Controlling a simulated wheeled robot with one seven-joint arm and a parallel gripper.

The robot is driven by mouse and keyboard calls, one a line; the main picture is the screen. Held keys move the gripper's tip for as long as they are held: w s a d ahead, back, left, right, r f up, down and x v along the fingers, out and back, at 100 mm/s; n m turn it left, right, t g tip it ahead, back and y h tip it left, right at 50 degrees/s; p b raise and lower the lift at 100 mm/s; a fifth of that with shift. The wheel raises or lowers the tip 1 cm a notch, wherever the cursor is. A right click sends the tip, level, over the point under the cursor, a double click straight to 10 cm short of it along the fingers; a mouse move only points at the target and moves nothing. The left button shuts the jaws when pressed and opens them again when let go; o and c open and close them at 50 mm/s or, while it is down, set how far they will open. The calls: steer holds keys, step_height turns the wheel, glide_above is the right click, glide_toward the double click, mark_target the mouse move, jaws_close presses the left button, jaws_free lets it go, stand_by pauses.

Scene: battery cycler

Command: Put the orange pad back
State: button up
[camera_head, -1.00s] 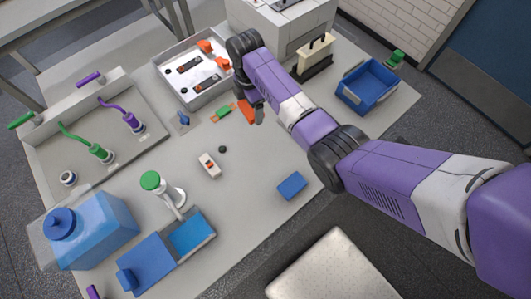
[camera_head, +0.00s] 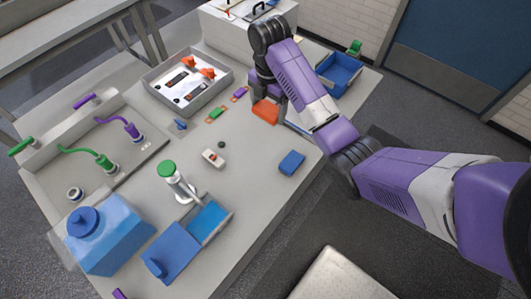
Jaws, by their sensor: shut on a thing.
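The orange pad (camera_head: 265,112) is in my gripper (camera_head: 269,102), which is shut on it near the right side of the bench. Whether the pad touches the bench or hangs just above it, I cannot tell. My gripper and wrist hide part of the bench behind it. A green pad (camera_head: 216,113) and a purple pad (camera_head: 240,93) lie in a line to the left of the orange pad.
A grey tray (camera_head: 158,93) with orange clips stands at the back. A blue bin (camera_head: 338,85) is behind my arm, partly hidden. A blue block (camera_head: 292,162) lies in front, and a white switch box (camera_head: 213,158) with a black knob (camera_head: 222,144) stands mid-bench.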

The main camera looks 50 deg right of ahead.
steer(key=b, duration=0.5)
glide_above(268, 149)
step_height(268, 149, down, 6)
step_height(268, 149, down, 9)
steer(key=shift+f+p, duration=0.1)
steer(key=shift+p, duration=0.55)
steer(key=shift+f, duration=2.3)
steer(key=shift+f, duration=0.2)
steer(key=o, duration=1.3)
steer(key=shift+c, duration=0.2)
steer(key=shift+r, duration=0.1)
step_height(268, 149, up, 12)
